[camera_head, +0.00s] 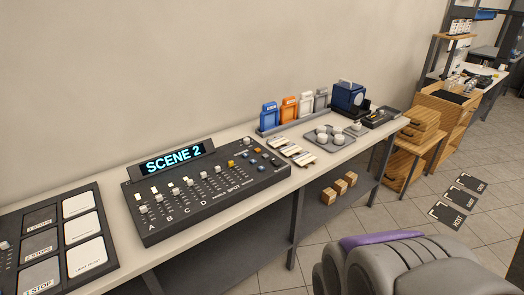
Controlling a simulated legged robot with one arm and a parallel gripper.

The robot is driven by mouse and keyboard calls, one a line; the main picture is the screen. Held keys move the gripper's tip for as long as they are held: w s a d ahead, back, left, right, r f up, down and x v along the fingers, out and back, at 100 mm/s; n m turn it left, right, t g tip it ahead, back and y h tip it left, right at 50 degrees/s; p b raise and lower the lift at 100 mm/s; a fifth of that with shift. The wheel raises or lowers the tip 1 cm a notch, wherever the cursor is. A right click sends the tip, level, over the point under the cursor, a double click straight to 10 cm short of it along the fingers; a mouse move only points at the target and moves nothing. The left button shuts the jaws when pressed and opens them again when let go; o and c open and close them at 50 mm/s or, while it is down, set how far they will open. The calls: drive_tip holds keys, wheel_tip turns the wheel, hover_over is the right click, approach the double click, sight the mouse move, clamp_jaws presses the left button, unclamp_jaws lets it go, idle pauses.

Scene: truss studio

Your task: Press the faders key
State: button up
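The black lighting console (210,193) lies on the long table against the wall. Its raised display (173,159) reads "SCENE 2". Several sliders with white caps run across it, with letters A, B, C and D below the left ones. A grey rounded part of mine with a purple band fills the lower right. No fingertips of my gripper show, and nothing of mine touches the console.
A black board (111,255) of grey and white squares lies left of the console. Right of it are clips (291,152), a grey tray (343,145) with white knobs, and a rack (279,127) of coloured tags. Wooden blocks (339,187) sit below. Floor in front is partly clear.

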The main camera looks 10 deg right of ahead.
drive_tip(key=shift+a, duration=0.6)
drive_tip(key=c, duration=0.3)
drive_tip(key=shift+d, duration=0.15)
drive_tip(key=c, duration=0.3)
drive_tip(key=shift+d, duration=0.25)
clamp_jaws()
drive_tip(key=shift+a, duration=0.2)
drive_tip(key=shift+d, duration=0.1)
drive_tip(key=shift+d, duration=0.3)
drive_tip(key=shift+a, duration=0.25)
